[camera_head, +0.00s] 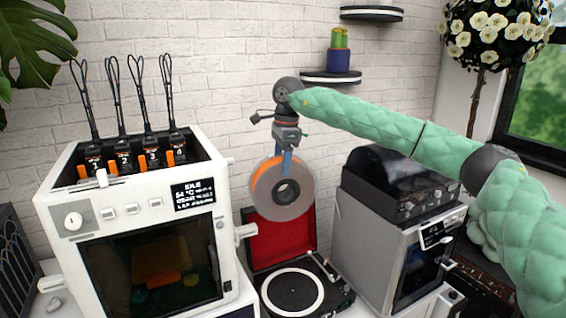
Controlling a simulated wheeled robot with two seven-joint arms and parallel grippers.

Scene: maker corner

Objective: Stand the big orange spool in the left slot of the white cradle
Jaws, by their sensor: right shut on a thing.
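The big orange spool (301,203) hangs upright in the air, its round greyish flange facing me and orange showing along its upper left edge. My right gripper (287,162) points down from above and is shut on the spool at its top edge. The spool is in front of the red raised lid of a record player. My left gripper is out of view. I cannot make out a white cradle with slots for certain; a small white part (245,231) sticks out beside the white machine.
A white four-tool printer (52,200) stands at left, with black cables rising from its top. The record player (329,279) sits below the spool. A grey machine (372,243) with a dark hood stands at right. Wall shelves (331,77) are behind my right arm.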

